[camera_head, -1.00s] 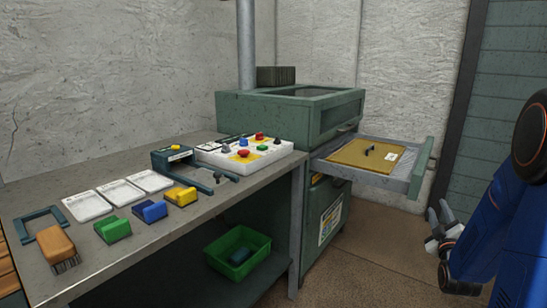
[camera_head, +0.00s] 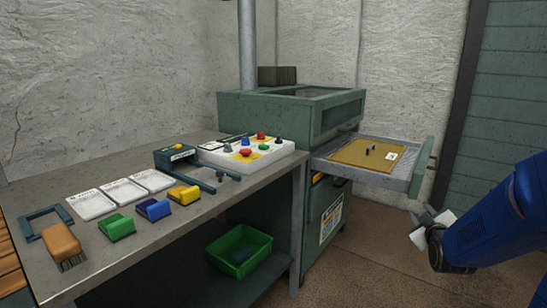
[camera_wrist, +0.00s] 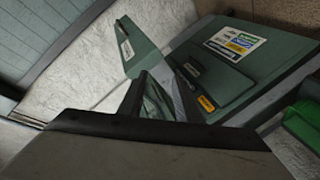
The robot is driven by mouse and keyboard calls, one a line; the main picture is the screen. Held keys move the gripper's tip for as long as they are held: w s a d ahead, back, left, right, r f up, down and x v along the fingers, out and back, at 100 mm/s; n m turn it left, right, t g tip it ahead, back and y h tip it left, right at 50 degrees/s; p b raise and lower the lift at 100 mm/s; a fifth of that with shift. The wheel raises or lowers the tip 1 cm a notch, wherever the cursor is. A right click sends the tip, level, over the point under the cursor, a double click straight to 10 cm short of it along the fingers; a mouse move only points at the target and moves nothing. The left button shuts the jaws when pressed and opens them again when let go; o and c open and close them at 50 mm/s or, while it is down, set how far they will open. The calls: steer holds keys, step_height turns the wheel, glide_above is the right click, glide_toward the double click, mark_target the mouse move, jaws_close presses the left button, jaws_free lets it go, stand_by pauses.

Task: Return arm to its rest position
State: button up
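My gripper (camera_head: 424,218) is at the right of the head view, in front of and below the open drawer and apart from it.
The grey drawer (camera_head: 415,171) stands pulled out of the green cabinet (camera_head: 320,200), with a mustard mat (camera_head: 350,152) inside. The bench (camera_head: 200,220) at left bears a brush (camera_head: 61,243) and coloured blocks. A green bin (camera_head: 240,248) sits below. Floor in front is clear.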

steer(key=s+a+m+g+y, duration=0.1)
steer(key=s+a+m+g, duration=0.1)
steer(key=s+a, duration=0.4)
steer(key=s+a+f+m+g+y, duration=0.1)
steer(key=s+a+g, duration=0.4)
steer(key=s, duration=1.2)
steer(key=s+a+m+g+y, duration=0.2)
steer(key=s+a, duration=0.6)
steer(key=s, duration=0.4)
steer(key=shift+f+m+g, duration=0.3)
steer(key=shift+m+g, duration=0.2)
steer(key=shift+g, duration=0.4)
